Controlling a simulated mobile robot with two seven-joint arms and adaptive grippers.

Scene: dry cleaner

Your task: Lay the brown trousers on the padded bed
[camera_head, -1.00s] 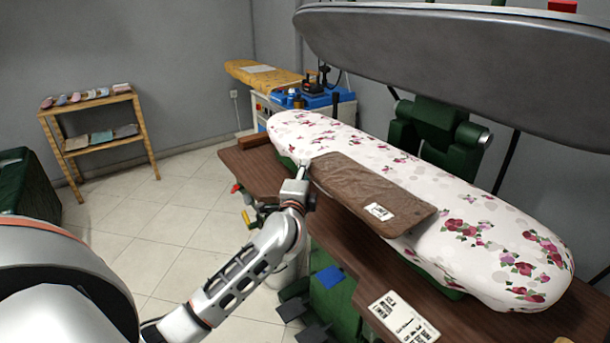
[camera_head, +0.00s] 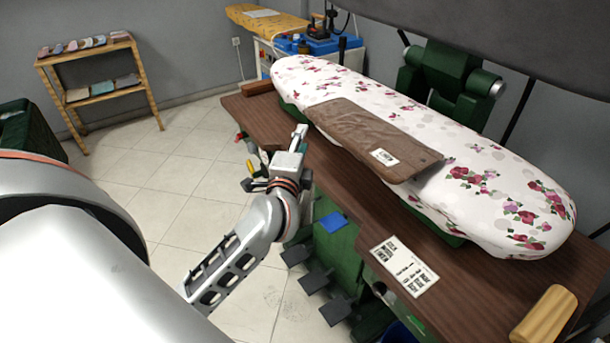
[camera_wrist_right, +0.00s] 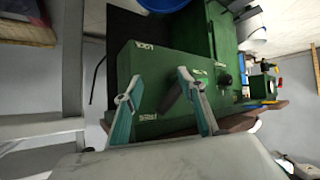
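The brown trousers (camera_head: 365,135), folded flat with a white tag, lie along the near side of the padded bed (camera_head: 480,190), which has a white floral cover. Their near edge overhangs the bed's side slightly. My left gripper (camera_head: 299,134) is beside the bed, just off the trousers' left end, with no cloth visible in it. Its fingers are seen edge-on, so their opening is unclear. My right gripper (camera_wrist_right: 155,88) is outside the head view. In the right wrist view its fingers are spread and empty, in front of a green machine body.
A brown table (camera_head: 340,190) surrounds the bed and carries a printed card (camera_head: 405,266) and a wooden block (camera_head: 545,316). The grey upper press (camera_head: 500,35) hangs behind. Pedals (camera_head: 315,278) sit below.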

